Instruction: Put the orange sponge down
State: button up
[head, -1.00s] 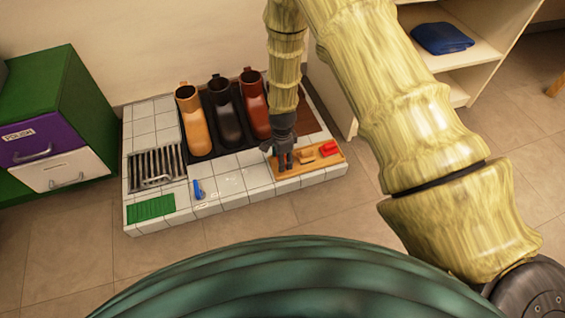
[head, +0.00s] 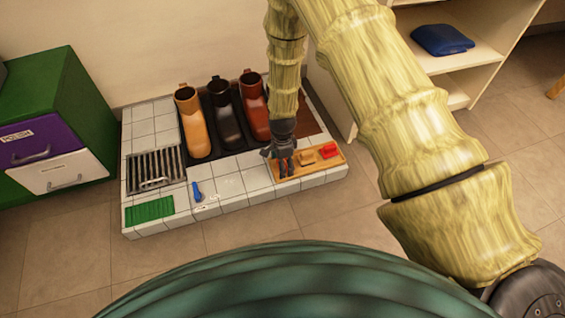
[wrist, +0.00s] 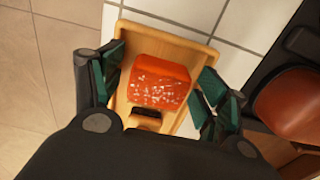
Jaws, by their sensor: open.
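The orange sponge (wrist: 160,82), speckled with white, lies in the wooden tray (wrist: 170,36) in the wrist view. My gripper (wrist: 154,83) is open, with one finger on each side of the sponge and gaps between fingers and sponge. In the head view my gripper (head: 282,166) is low over the left end of the wooden tray (head: 318,167). A little orange-red shows between its fingers there; most of the sponge is hidden.
A tan block (head: 304,156) and a red item (head: 328,151) lie in the tray's right part. Three boots, tan (head: 192,122), black (head: 226,115) and red-brown (head: 254,108), stand behind. A blue item (head: 197,192), green mat (head: 150,209) and metal grate (head: 156,168) are left.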

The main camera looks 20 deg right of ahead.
notch_tip(320, 180, up, 12)
jog(key=p, duration=0.6)
jog(key=shift+r+p, duration=0.15)
jog(key=shift+p, duration=0.15)
jog(key=s+d+f+n, duration=0.1)
jog(key=s+n, duration=0.4)
jog(key=s, duration=0.7)
jog(key=s+d+f+n, duration=0.1)
jog(key=s+f+n, duration=0.2)
jog(key=s, duration=0.9)
jog(key=s+d+f+n, duration=0.2)
jog(key=s+f+n, duration=0.1)
jog(key=s+n, duration=0.6)
jog(key=s, duration=0.3)
jog(key=shift+s, duration=0.2)
notch_tip(320, 180, up, 40)
jog(key=p, duration=4)
